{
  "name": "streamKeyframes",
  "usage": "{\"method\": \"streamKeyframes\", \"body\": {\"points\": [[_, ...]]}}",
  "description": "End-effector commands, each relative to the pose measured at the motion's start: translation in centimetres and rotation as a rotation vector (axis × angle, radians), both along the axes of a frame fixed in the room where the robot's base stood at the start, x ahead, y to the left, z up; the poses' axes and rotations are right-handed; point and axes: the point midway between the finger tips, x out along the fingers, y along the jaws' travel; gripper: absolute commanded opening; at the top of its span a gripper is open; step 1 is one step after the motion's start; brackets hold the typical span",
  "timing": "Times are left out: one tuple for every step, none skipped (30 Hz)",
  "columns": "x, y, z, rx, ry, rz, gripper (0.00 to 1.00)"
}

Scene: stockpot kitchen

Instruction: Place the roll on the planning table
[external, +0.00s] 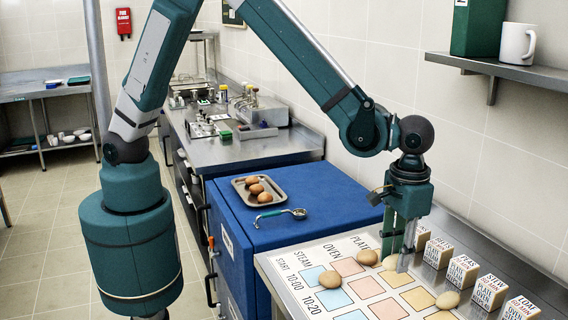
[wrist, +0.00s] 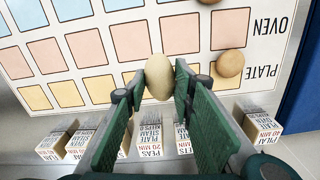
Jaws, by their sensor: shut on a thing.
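My gripper (external: 396,264) is over the planning table (external: 330,246), a board with pink, blue and yellow squares and printed words. Its fingers (wrist: 158,84) are shut on a pale oval roll (wrist: 159,77), which shows between the fingertips in the wrist view. I cannot tell whether this roll touches the board. A round brown roll (wrist: 229,64) lies on the board beside the right finger, near the word PLATE.
Printed cubes (external: 462,270) stand in a row along the wall side of the board. A tray (external: 276,183) with brown round items and a ladle (external: 280,215) lie on the blue cabinet (external: 330,200). A shelf (external: 500,68) with a mug (external: 517,43) hangs at the right.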

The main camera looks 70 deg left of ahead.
Motion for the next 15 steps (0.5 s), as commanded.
{"method": "streamKeyframes", "body": {"points": [[0.0,0.0,-0.8,0.0,0.0,0.0,0.15],[0.0,0.0,-1.3,0.0,0.0,0.0,0.15],[0.0,0.0,-1.8,0.0,0.0,0.0,0.15],[0.0,0.0,-2.2,0.0,0.0,0.0,0.15],[0.0,0.0,-2.6,0.0,0.0,0.0,0.15],[0.0,0.0,-3.1,0.0,0.0,0.0,0.15],[0.0,0.0,-3.4,0.0,0.0,0.0,0.15],[0.0,0.0,-3.6,0.0,0.0,0.0,0.15],[0.0,0.0,-3.8,0.0,0.0,0.0,0.15],[0.0,0.0,-4.0,0.0,0.0,0.0,0.15],[0.0,0.0,-4.1,0.0,0.0,0.0,0.15],[0.0,0.0,-4.2,0.0,0.0,0.0,0.15],[0.0,0.0,-4.2,0.0,0.0,0.0,0.15],[0.0,0.0,-4.2,0.0,0.0,0.0,0.15],[0.0,0.0,-4.2,0.0,0.0,0.0,0.15]]}}
